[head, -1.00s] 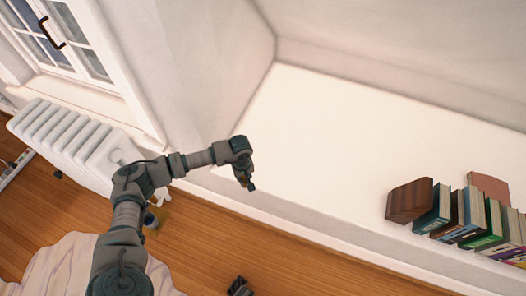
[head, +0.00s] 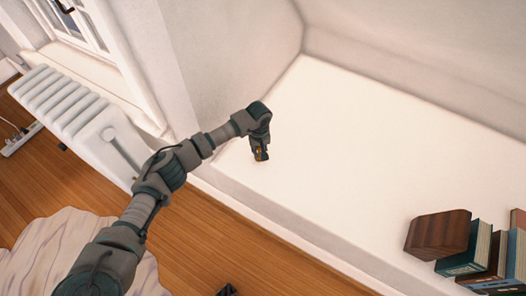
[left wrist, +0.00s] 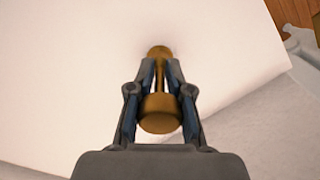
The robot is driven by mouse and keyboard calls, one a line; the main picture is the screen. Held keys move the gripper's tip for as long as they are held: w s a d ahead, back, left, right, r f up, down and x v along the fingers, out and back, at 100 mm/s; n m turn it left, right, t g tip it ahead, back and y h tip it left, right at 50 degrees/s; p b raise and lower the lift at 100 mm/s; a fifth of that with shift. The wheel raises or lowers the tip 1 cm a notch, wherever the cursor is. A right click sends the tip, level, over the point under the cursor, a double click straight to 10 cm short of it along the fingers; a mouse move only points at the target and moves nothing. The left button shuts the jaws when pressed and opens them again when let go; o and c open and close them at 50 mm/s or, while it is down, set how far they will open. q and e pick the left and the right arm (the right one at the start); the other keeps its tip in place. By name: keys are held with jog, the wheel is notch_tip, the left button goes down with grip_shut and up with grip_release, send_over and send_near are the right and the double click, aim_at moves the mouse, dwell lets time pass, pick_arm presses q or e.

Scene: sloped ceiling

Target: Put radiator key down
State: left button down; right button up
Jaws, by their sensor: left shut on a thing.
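The brass radiator key (left wrist: 160,112) is between the fingers of my left gripper (left wrist: 160,68) in the left wrist view. Its wide round end is towards the palm and its narrow end shows past the fingertips. In the head view my left gripper (head: 261,153) points down over the left end of the white ledge (head: 350,165), and only a small brass patch of the key shows. I cannot tell whether the key touches the ledge. A dark tip at the bottom edge of the head view looks like my right gripper (head: 228,290); its fingers cannot be made out.
A wooden block-shaped bookend (head: 437,235) and several books (head: 466,255) stand on the ledge at the right. A white radiator (head: 75,110) is under the window at the left. The middle of the ledge is clear. A pale rug (head: 65,245) lies on the wooden floor.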

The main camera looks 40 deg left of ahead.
pick_arm(q)
jog(key=shift+d+r, duration=0.1)
jog(key=shift+f, duration=0.25)
jog(key=c, duration=1.1)
grip_release()
jog(key=shift+r, duration=0.15)
